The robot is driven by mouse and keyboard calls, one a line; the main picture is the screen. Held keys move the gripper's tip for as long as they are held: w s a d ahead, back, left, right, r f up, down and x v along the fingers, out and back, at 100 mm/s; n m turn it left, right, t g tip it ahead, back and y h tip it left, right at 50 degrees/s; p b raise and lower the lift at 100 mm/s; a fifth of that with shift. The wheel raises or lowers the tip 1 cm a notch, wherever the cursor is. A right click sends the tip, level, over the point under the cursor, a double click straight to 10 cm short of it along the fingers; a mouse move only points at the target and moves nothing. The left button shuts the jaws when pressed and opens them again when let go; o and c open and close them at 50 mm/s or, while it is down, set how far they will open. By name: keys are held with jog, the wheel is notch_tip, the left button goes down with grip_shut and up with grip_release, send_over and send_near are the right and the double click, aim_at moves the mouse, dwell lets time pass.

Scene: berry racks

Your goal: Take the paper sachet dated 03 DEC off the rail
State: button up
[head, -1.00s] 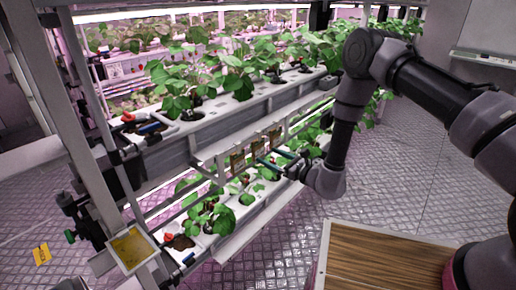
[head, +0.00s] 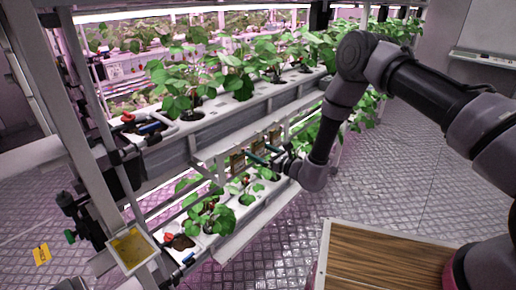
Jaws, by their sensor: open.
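Several small brown paper sachets hang in a row from a rail (head: 208,153) along the front of the rack, between the upper and lower troughs. The nearest sachet (head: 237,163) hangs at the left, a middle one (head: 257,145) shows just above my gripper, and a farther one (head: 274,136) hangs to its right. Their print is too small to read, so I cannot tell which is dated 03 DEC. My gripper (head: 262,154) is open, its bluish fingers pointing left towards the sachets. I cannot tell whether a sachet lies between the fingers.
Leafy plants stand in the white upper trough (head: 200,122) above the rail and in the lower trough (head: 232,222) below it. A wood-topped surface (head: 390,262) fills the lower right. A yellow tag (head: 41,254) lies at the far left. Metal floor (head: 275,240) is clear before the rack.

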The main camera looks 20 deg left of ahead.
jog(key=shift+c, duration=0.3)
jog(key=c, duration=0.7)
jog(key=shift+c, duration=0.2)
jog(key=shift+r, duration=0.3)
jog(key=shift+r, duration=0.35)
jog(key=shift+r, duration=0.1)
jog(key=shift+d, duration=0.1)
jog(key=v, duration=0.9)
